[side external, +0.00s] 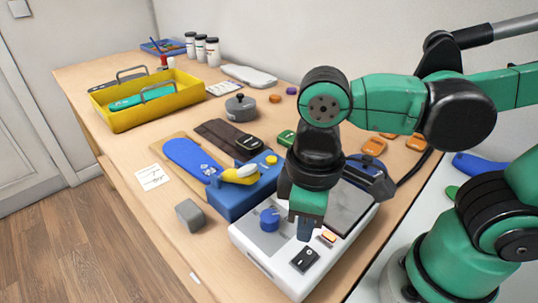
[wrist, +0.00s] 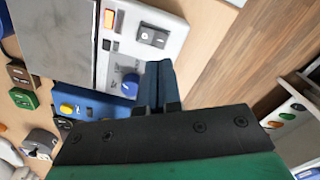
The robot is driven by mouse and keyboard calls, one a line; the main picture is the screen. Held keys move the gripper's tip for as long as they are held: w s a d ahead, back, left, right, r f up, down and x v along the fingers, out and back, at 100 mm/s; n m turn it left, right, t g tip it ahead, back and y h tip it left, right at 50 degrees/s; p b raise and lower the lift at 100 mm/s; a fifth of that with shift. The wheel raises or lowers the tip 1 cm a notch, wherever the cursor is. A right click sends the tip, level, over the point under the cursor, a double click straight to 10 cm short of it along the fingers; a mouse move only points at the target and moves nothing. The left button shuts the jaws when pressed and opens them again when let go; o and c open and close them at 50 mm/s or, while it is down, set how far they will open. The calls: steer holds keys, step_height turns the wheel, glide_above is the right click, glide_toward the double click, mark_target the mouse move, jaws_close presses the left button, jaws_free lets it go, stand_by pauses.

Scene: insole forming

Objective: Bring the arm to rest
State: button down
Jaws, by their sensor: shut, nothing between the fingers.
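My gripper (side external: 304,232) points down over the white machine (side external: 262,262), with its dark fingertips close together and nothing between them. Its shut fingers also show in the wrist view (wrist: 157,88). The machine has a blue knob (side external: 269,219), a black rocker switch (side external: 304,259) and a lit orange button (side external: 327,238). The fingertips are near the knob and the button; I cannot tell whether they touch the machine. In the wrist view the blue knob (wrist: 130,85) is just left of the fingers.
A grey block (side external: 190,215) sits near the front edge. A yellow tray (side external: 128,118), grey pot (side external: 240,106) and jars (side external: 201,48) stand farther back.

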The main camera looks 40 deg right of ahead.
steer(key=shift+r, duration=0.3)
steer(key=shift+d, duration=0.1)
steer(key=w+d+r+m+t, duration=0.1)
steer(key=w+d+m+t, duration=0.5)
steer(key=w+d, duration=0.3)
steer(key=shift+d+r+t, duration=0.15)
steer(key=shift+d+t, duration=0.45)
steer(key=shift+d, duration=0.4)
